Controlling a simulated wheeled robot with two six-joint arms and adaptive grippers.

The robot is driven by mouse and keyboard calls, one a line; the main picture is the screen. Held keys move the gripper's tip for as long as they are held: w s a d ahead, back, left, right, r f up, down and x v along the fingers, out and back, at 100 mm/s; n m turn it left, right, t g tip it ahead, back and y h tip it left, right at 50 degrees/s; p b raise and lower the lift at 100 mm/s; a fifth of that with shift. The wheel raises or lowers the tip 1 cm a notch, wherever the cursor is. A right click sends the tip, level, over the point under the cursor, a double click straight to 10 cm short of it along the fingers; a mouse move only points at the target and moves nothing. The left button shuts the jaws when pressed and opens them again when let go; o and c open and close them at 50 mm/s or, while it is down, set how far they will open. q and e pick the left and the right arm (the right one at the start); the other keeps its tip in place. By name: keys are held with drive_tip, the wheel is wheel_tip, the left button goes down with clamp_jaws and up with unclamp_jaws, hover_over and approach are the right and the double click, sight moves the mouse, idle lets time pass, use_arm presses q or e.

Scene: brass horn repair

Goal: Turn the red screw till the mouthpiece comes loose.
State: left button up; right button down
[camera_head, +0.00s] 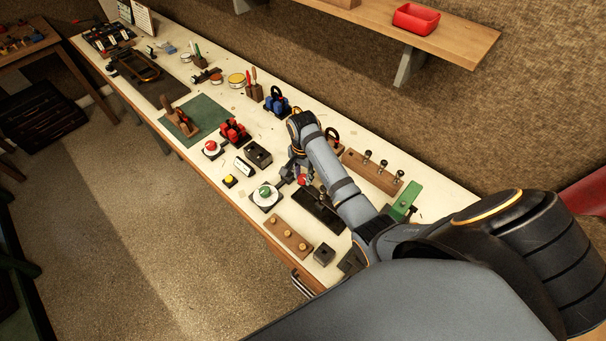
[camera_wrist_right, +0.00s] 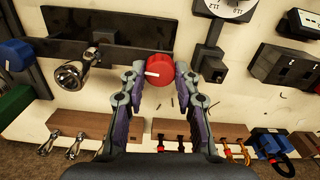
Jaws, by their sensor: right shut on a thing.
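The red screw (camera_wrist_right: 160,70) is a round red knob with a white pointer line, mounted by the edge of a long dark plate (camera_wrist_right: 105,30). In the head view the red screw (camera_head: 303,181) sits just under my right gripper (camera_head: 297,174). In the right wrist view, my right gripper (camera_wrist_right: 161,82) has one finger on each side of the screw and is shut on it. A shiny metal cup-shaped piece (camera_wrist_right: 68,76), which looks like the mouthpiece, is at the left end of the dark plate. My left gripper is in neither view.
A wooden block with metal pieces (camera_head: 372,172) stands behind my right forearm. A green-knobbed dial (camera_head: 264,191) and a wooden block with round pegs (camera_head: 287,236) are nearby.

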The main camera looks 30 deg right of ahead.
sight(303, 177)
drive_tip(key=shift+w+r, duration=0.15)
drive_tip(key=c, duration=1)
unclamp_jaws()
wheel_tip(303, 177, up, 7)
drive_tip(key=shift+r, duration=0.2)
drive_tip(key=shift+f, duration=0.1)
